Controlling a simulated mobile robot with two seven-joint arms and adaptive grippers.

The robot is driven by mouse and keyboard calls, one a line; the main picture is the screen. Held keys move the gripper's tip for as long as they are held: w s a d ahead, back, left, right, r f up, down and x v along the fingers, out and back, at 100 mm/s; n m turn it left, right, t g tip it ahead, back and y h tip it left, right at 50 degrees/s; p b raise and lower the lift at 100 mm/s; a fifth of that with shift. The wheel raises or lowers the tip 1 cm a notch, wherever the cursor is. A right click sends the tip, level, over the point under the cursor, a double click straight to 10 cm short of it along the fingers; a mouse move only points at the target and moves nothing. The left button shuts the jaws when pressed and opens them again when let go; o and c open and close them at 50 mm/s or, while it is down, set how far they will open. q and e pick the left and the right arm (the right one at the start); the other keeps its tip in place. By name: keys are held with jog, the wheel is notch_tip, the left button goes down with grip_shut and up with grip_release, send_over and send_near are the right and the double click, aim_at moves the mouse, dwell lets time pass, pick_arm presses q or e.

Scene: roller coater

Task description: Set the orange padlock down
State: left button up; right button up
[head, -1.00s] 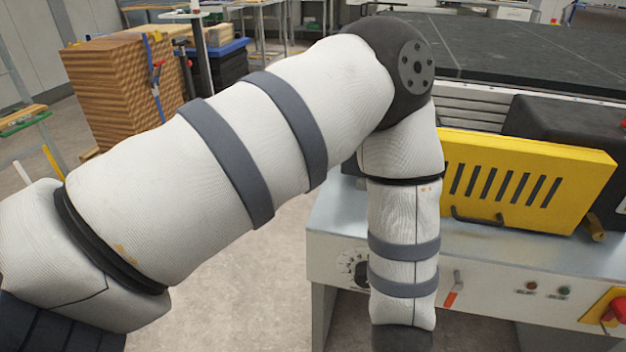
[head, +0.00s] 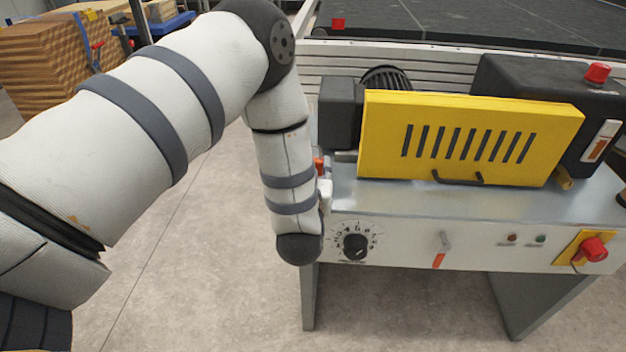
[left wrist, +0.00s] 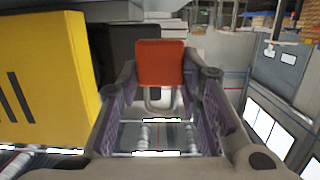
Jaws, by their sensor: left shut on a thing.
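The orange padlock (left wrist: 160,62) is in the left wrist view, its body at the far end of my left gripper (left wrist: 158,76). Its grey shackle hangs from the body toward the palm. The two fingers are shut on the padlock from both sides. In the head view, a small orange-red patch (head: 319,164) shows just right of my left forearm, by the machine's left end; it looks like the padlock. The gripper's fingers are mostly hidden there behind my arm. My right gripper is in neither view.
A yellow slotted guard (head: 470,135) stands on the machine's metal ledge (head: 400,203). The front panel has a dial (head: 355,246) and a red knob (head: 593,249). The guard also fills the left of the wrist view (left wrist: 45,75). Bare floor lies left of the machine.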

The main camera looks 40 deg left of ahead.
pick_arm(q)
jog(key=shift+w+a+f, duration=0.1)
jog(key=shift+a+f, duration=0.15)
jog(key=shift+f, duration=0.1)
jog(key=shift+w+a+f+b, duration=0.15)
jog(key=shift+f+b, duration=0.1)
jog(key=shift+f, duration=0.75)
jog(key=shift+s+a+f+b, duration=0.15)
jog(key=shift+f+b, duration=0.1)
jog(key=shift+f, duration=0.7)
jog(key=o, duration=1.2)
jog(key=shift+w, duration=0.1)
jog(key=shift+o, duration=0.2)
jog(key=shift+r, duration=0.1)
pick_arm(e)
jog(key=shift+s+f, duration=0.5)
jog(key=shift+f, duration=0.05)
